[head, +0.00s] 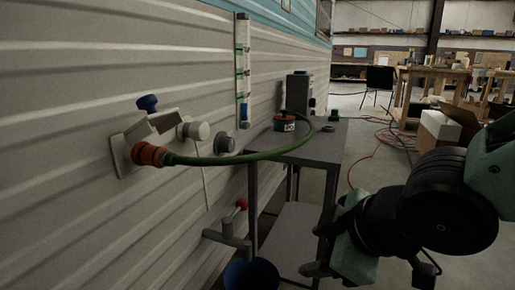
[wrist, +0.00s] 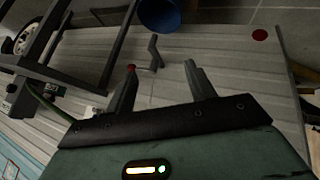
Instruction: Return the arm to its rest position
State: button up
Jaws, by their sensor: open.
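My gripper (head: 322,250) is at the lower right in the head view, to the right of the metal table, with its fingers toward the camper wall. In the wrist view my gripper (wrist: 160,70) has its two fingers spread apart, with nothing between them. My dark wrist and pale green arm links fill the right side of the head view. The rest of the arm is out of frame.
A metal table (head: 318,150) stands by the camper wall (head: 60,110). A drain pipe (head: 228,241) with a red handle sits above a blue bucket (head: 252,275).

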jog(key=s+d+f+m+g+h+p, duration=0.1)
jog(key=s+d+m+g+h, duration=0.15)
jog(key=s, duration=0.35)
jog(key=s+d+f+m+g+h+p, duration=0.1)
jog(key=s+d+m+g+h+p, duration=0.1)
jog(key=s+m+g, duration=0.35)
notch_tip(320, 180, up, 37)
jog(key=n+t+p, duration=0.1)
jog(key=p, duration=3.5)
jog(key=shift+s+n+p, duration=0.35)
jog(key=shift+n+p, duration=0.05)
